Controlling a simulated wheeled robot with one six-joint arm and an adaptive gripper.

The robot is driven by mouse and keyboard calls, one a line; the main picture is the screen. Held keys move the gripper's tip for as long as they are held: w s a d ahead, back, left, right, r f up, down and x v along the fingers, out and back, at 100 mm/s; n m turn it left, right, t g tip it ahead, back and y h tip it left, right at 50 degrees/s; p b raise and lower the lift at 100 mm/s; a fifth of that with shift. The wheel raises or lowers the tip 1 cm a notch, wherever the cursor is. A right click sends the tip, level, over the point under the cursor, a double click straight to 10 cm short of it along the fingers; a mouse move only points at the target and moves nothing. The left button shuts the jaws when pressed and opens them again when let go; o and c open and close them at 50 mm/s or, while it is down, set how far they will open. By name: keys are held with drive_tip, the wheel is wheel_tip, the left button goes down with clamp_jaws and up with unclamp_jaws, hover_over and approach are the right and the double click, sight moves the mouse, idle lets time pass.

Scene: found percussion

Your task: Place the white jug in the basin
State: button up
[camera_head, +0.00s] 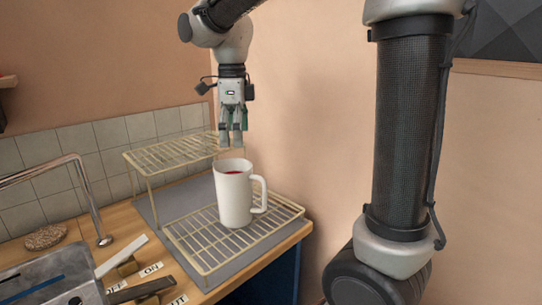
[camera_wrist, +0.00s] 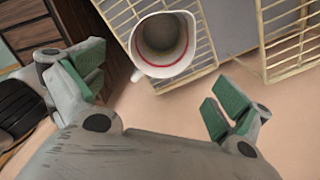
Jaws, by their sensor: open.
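The white jug (camera_head: 236,195) stands upright on the lower wire rack, its handle to the right, with something red showing inside its rim. In the wrist view the jug (camera_wrist: 163,72) is seen from above, ahead of the fingers, with a red ring inside and an otherwise empty-looking interior. My gripper (camera_head: 232,140) hangs above the jug and points down, its fingertips apart from it. In the wrist view my gripper (camera_wrist: 150,95) is open and empty, its green pads spread wide. The metal basin (camera_head: 45,272) is at the lower left, partly cut off by the frame.
The wire rack (camera_head: 190,250) has a raised tier (camera_head: 150,160) behind the jug, beside my gripper. A tap (camera_head: 90,200) arches over the basin. Labelled levers (camera_head: 125,268) lie between basin and rack. A round brown mat (camera_head: 46,237) lies behind the basin.

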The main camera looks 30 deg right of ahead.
sight(233, 178)
drive_tip(key=s+d+f+n+t, duration=0.2)
drive_tip(key=s+d+n, duration=0.5)
drive_tip(key=s+n, duration=0.4)
drive_tip(key=s+d+f+n+t, duration=0.2)
drive_tip(key=s+d+n, duration=0.6)
drive_tip(key=n, duration=0.4)
drive_tip(key=w+a+f+n+g+y, duration=0.1)
drive_tip(key=w+a+n, duration=0.1)
drive_tip(key=w+a, duration=0.2)
drive_tip(key=w+a+f+n+y, duration=0.1)
drive_tip(key=w+a+n, duration=0.2)
drive_tip(key=w, duration=0.3)
drive_tip(key=w+a+f+n+g+y, duration=0.1)
drive_tip(key=w+a+n, duration=0.1)
drive_tip(key=w+a, duration=0.2)
drive_tip(key=shift+w+a+g, duration=0.3)
drive_tip(key=shift+w+a, duration=0.1)
drive_tip(key=shift+w, duration=0.45)
drive_tip(key=w+a+f+n, duration=0.1)
drive_tip(key=n, duration=0.1)
drive_tip(key=w+a+f+n, duration=0.1)
drive_tip(key=a+f+n, duration=0.1)
drive_tip(key=w+a+f+n+y, duration=0.1)
drive_tip(key=w+f+n, duration=0.1)
drive_tip(key=shift+a+f, duration=0.2)
drive_tip(key=shift+r, duration=0.1)
drive_tip(key=c, duration=1.4)
